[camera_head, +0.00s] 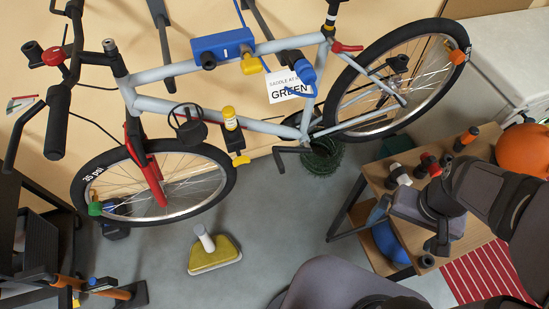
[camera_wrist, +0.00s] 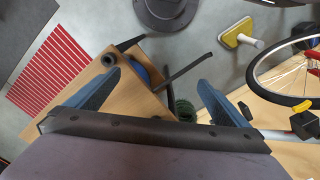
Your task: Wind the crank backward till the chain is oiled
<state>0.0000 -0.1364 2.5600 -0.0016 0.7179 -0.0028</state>
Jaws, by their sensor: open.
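In the head view the dark crank (camera_head: 289,151) sticks out to the left at the bottom of the grey bicycle frame (camera_head: 275,125). A dark green round part (camera_head: 321,158) sits just right of it; I cannot tell the chain apart there. A similar green part shows in the wrist view (camera_wrist: 185,110). My gripper (camera_head: 412,207) is over the wooden bench, right of and below the crank, apart from it. In the wrist view my gripper (camera_wrist: 156,74) has its two blue fingers wide apart, with nothing held between them.
The wooden bench (camera_head: 455,256) bears several small bottles and an orange ball (camera_head: 523,150). A yellow-based block (camera_head: 214,254) stands on the floor, left of centre. A sign (camera_head: 289,88) reading GREEN hangs behind the frame. Grey floor is clear below the crank.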

